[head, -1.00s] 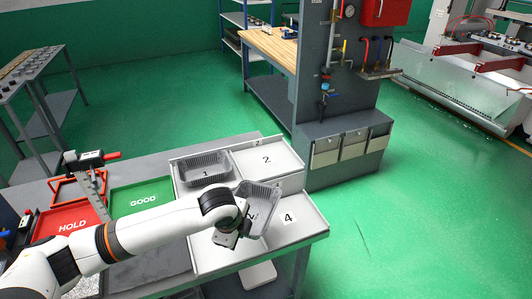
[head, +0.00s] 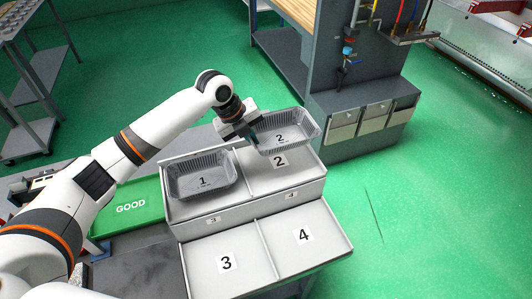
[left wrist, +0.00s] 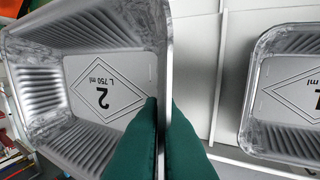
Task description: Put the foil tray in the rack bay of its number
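My left gripper (head: 250,136) is shut on the near-left wall of a grey foil tray (head: 303,144) marked 2. It holds the tray over the back part of bay 2 (head: 305,176), roughly level, and the bay's number 2 shows in front of it. In the left wrist view, the green fingers (left wrist: 162,145) pinch the wall of the foil tray (left wrist: 40,60), whose number 2 appears upside down. Another foil tray, marked 1 (head: 203,188), sits in bay 1; part of it shows at the right in the left wrist view (left wrist: 300,115). My right gripper is not seen.
The front bays 3 (head: 205,262) and 4 (head: 325,238) are empty. A dark grey stand with bins (head: 362,125) stands close behind and to the right of bay 2.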

